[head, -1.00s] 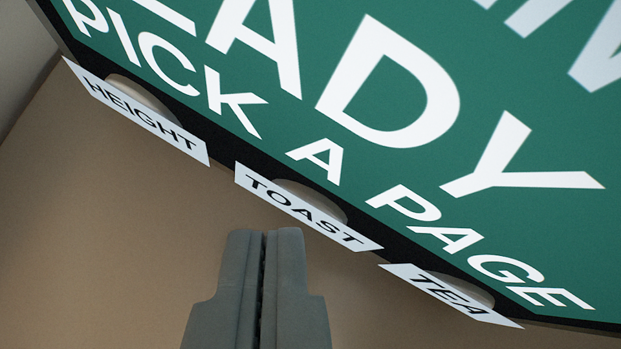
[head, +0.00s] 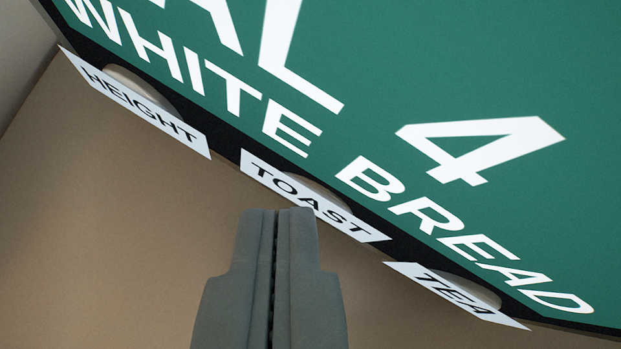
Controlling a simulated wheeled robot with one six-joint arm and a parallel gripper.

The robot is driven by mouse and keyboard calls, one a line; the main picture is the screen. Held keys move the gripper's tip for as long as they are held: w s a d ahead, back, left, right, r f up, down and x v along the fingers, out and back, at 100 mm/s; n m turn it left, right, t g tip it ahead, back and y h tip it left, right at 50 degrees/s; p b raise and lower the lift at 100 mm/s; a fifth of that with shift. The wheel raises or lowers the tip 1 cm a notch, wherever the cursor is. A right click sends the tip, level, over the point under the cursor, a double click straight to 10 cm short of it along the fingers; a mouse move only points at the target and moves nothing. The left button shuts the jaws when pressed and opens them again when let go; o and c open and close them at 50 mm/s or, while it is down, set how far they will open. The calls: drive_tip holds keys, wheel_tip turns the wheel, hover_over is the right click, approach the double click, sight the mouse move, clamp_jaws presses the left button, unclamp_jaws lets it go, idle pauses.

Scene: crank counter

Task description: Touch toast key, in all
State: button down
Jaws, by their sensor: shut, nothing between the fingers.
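The toast key (head: 322,190) is a pale rounded button on the black lower edge of a green screen (head: 400,80). A white label reading TOAST (head: 285,182) partly covers it from below. The screen shows parts of large white letters and a 4, with WHITE BREAD beneath. My gripper (head: 278,210) is shut and empty, pointing up at the key. Its fingertips overlap the lower edge of the TOAST label in the picture. I cannot tell whether they touch the key.
A key labelled HEIGHT (head: 140,88) sits to the upper left and a key labelled TEA (head: 465,290) to the lower right, on the same black edge. A plain brown surface (head: 110,230) lies below the screen and is clear.

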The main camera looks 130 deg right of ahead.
drive_tip(key=shift+s+a+r, duration=0.1)
drive_tip(key=shift+s, duration=0.05)
drive_tip(key=shift+s+a+r, duration=0.2)
drive_tip(key=shift+s, duration=0.25)
drive_tip(key=shift+s+a, duration=0.1)
idle(0.4)
drive_tip(key=shift+s+a+r, duration=0.3)
drive_tip(key=shift+s+a, duration=0.05)
drive_tip(key=shift+s, duration=0.3)
drive_tip(key=shift+s+a+r, duration=0.35)
drive_tip(key=shift+s+a, duration=0.05)
drive_tip(key=shift+s, duration=0.2)
drive_tip(key=shift+s+a+r, duration=0.3)
drive_tip(key=shift+s+a, duration=0.05)
drive_tip(key=shift+s, duration=0.3)
drive_tip(key=s+r+t, duration=0.6)
drive_tip(key=s+r, duration=0.8)
drive_tip(key=s, duration=0.2)
drive_tip(key=s+r+t, duration=0.3)
drive_tip(key=s, duration=0.7)
drive_tip(key=s+r+t, duration=0.2)
drive_tip(key=s+r, duration=0.2)
drive_tip(key=s, duration=0.6)
drive_tip(key=shift+s+d+m+t, duration=0.15)
drive_tip(key=shift+d+m+t, duration=0.15)
drive_tip(key=shift+t, duration=0.1)
